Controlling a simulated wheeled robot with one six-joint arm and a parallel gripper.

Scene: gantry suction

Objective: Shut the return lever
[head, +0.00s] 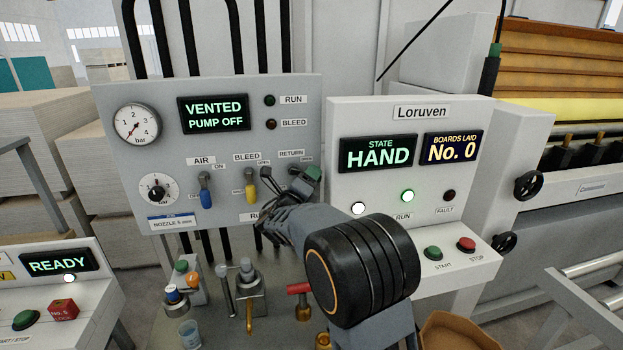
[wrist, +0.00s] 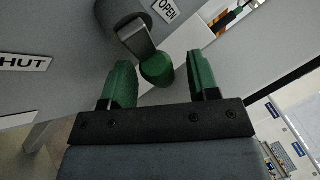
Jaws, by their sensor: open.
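The return lever (wrist: 140,45) has a grey arm and a green grip. In the wrist view its green tip (wrist: 157,70) lies between the fingers of my gripper (wrist: 160,78), which are open with a gap showing on both sides. The lever points nearer the OPEN label (wrist: 167,10) than the SHUT label (wrist: 24,64). In the head view my gripper (head: 298,188) is at the panel below the RETURN label (head: 291,154). The lever's green grip (head: 313,174) shows just beyond it, and my arm hides much around it.
The blue air lever (head: 206,196) and yellow bleed lever (head: 250,189) sit left of my gripper on the grey panel (head: 110,110). The Loruven control box (head: 375,125) stands close on the right. Several fittings and a red-handled valve (head: 298,288) stand below.

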